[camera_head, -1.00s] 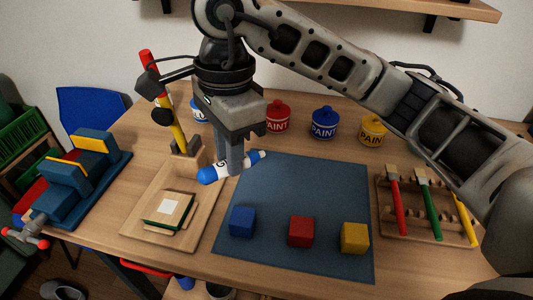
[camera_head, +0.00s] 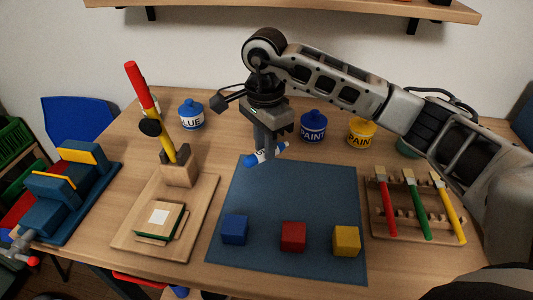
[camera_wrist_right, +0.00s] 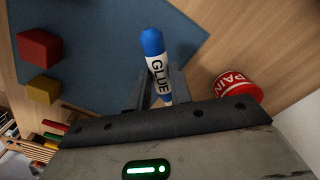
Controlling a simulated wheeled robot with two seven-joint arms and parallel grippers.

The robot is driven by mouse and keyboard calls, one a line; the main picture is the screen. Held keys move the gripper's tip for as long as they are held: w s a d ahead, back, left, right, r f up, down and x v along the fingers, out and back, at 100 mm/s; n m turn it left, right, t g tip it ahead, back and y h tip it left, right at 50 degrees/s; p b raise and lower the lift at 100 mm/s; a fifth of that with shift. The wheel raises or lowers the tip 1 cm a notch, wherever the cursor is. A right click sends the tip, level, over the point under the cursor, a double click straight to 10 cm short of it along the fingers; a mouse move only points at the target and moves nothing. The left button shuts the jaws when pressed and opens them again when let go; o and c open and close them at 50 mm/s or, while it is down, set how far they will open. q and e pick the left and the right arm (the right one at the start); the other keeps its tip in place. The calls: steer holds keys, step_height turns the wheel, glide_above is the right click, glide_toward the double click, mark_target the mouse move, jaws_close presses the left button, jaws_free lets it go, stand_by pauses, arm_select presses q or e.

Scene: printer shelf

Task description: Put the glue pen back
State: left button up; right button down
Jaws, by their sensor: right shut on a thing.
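The glue pen (camera_head: 266,153) is a white tube with blue ends, held just above the back edge of the blue mat (camera_head: 290,205). My right gripper (camera_head: 268,148) is shut on it around the middle. In the right wrist view the glue pen (camera_wrist_right: 155,62), lettered GLUE, lies between the two fingers (camera_wrist_right: 160,88), with its blue end pointing away from the palm. A blue-lidded pot (camera_head: 191,115) with a label ending in "LUE" stands at the back left of the table. My left gripper does not show.
Blue (camera_head: 313,126) and yellow (camera_head: 361,133) paint pots stand behind the mat; a red pot (camera_wrist_right: 236,86) shows in the wrist view. Blue, red and yellow cubes sit on the mat. A wooden board with a tall red-and-yellow tool (camera_head: 150,100) stands left; a brush rack (camera_head: 400,230) is right.

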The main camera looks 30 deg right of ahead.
steer(key=shift+w+d+f, duration=0.15)
steer(key=shift+d+f, duration=0.1)
steer(key=shift+f, duration=0.1)
steer(key=shift+f+p, duration=0.35)
steer(key=shift+f, duration=1.2)
steer(key=shift+f, duration=0.1)
steer(key=c, duration=1.3)
jaws_free()
steer(key=shift+o, duration=0.2)
step_height(320, 180, up, 12)
steer(key=shift+r+b, duration=0.1)
steer(key=shift+b, duration=0.4)
